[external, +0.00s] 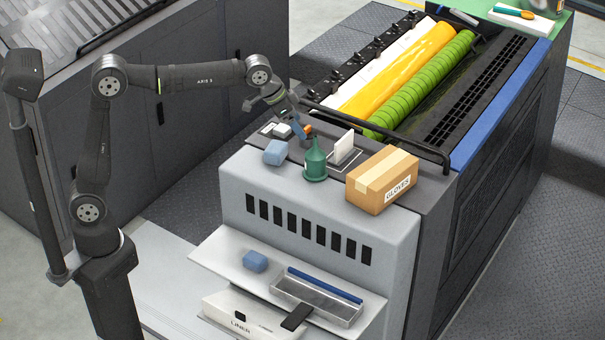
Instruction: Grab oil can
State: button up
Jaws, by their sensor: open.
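The oil can (315,167) is green with a rounded body and a narrow tapering spout. It stands upright on the top of the grey cabinet, near its front edge. My gripper (303,134) reaches down from the upper left, just behind and slightly left of the spout. It is open, with nothing visibly held. The fingertips are small here, and I cannot tell whether they touch the can.
A black rail (380,135) runs behind.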

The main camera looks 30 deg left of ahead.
aim_at(317, 147)
jog(key=x, duration=0.7)
jog(key=shift+f, duration=0.15)
jog(key=x, duration=0.5)
jog(key=shift+d, duration=0.3)
jog(key=c, duration=1.5)
jog(key=shift+c, duration=0.8)
jog(key=shift+r, duration=0.2)
